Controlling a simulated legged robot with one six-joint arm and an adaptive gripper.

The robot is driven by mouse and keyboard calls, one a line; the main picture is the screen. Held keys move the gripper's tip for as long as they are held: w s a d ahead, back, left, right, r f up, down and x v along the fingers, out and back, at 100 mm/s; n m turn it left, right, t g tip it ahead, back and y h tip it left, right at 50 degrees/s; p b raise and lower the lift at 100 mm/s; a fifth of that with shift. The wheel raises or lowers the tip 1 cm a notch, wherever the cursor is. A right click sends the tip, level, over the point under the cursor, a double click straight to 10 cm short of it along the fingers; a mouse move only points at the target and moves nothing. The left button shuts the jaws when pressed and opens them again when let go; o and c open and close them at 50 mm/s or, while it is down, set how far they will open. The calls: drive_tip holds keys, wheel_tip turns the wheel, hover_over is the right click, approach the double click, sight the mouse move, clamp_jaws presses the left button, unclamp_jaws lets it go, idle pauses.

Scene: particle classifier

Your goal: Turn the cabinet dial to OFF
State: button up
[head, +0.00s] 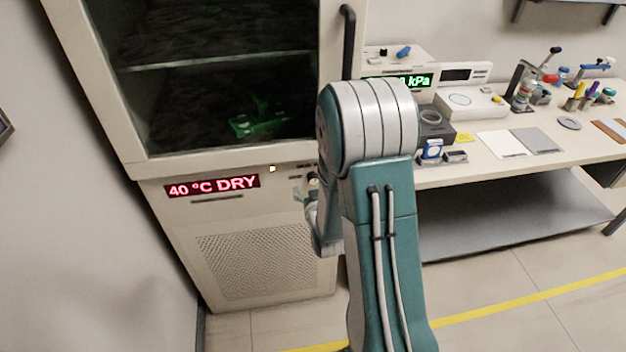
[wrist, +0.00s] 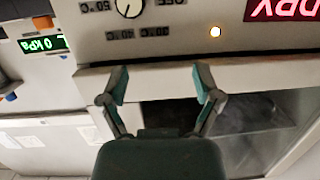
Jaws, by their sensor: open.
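The cabinet (head: 185,222) is beige with a glass door above a control panel. Its red display (head: 212,186) reads "40 °C DRY". The dial (wrist: 129,7) is a pale round knob with a dark pointer line, cut off by the top edge of the upside-down wrist view. Labels around it include OFF and several temperatures; the exact setting is hard to tell. In the head view the dial (head: 313,181) is just left of my arm. My gripper (wrist: 160,80) is open and empty, its fingers apart from the dial. In the head view it is mostly hidden behind my arm.
A lit amber lamp (wrist: 215,31) is on the panel beside the dial. A dark vertical door handle (head: 347,45) stands above. A workbench (head: 480,165) with instruments and tools is to the right. Yellow tape (head: 520,301) crosses the open floor.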

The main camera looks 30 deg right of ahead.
drive_tip(key=t+h, duration=0.1)
drive_tip(key=t, duration=0.1)
approach(314, 182)
drive_tip(key=shift+m, duration=0.4)
drive_tip(key=x, duration=1)
drive_tip(key=shift+w+d, duration=0.1)
drive_tip(key=shift+w, duration=0.25)
clamp_jaws()
